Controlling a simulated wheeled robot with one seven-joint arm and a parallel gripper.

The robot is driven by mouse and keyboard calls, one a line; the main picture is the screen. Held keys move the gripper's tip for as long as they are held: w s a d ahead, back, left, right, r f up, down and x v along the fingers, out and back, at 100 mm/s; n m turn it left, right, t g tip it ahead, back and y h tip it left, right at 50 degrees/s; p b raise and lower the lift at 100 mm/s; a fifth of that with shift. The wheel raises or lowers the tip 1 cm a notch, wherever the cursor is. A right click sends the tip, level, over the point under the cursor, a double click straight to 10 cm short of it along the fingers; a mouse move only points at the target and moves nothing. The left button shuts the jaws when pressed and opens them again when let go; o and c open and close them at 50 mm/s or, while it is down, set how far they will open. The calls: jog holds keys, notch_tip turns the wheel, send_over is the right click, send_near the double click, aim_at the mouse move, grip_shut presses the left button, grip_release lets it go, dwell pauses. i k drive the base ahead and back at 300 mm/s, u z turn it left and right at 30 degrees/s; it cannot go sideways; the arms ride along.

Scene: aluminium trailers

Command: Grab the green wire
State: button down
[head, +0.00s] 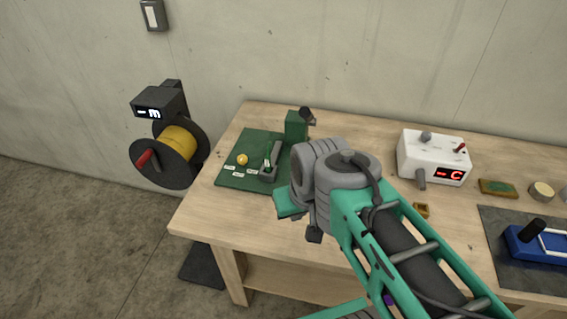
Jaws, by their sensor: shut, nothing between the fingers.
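A green mat (237,178) lies on the left part of the workbench. A grey clamp-like fixture (275,157) stands on it, with a small light-green piece (267,164) at its side. This may be an end of the green wire, but it is too small to be sure. My arm reaches in from the lower right, to the right of the mat. A small dark tip (314,235) below its grey joint seems to be my gripper, shut and empty, over the bench and apart from the fixture. The arm hides much of the gripper and the mat's right side.
A dark reel with yellow winding (178,146) is on the left, beyond the bench edge. A green block (296,126) and yellow knob (242,159) are on the mat. A white box (433,157) with a red display and a blue device (540,243) are on the right.

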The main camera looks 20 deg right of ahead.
aim_at(268, 158)
jog(key=u, duration=0.25)
jog(key=k, duration=0.35)
jog(key=u, duration=1.45)
jog(key=i, duration=0.6)
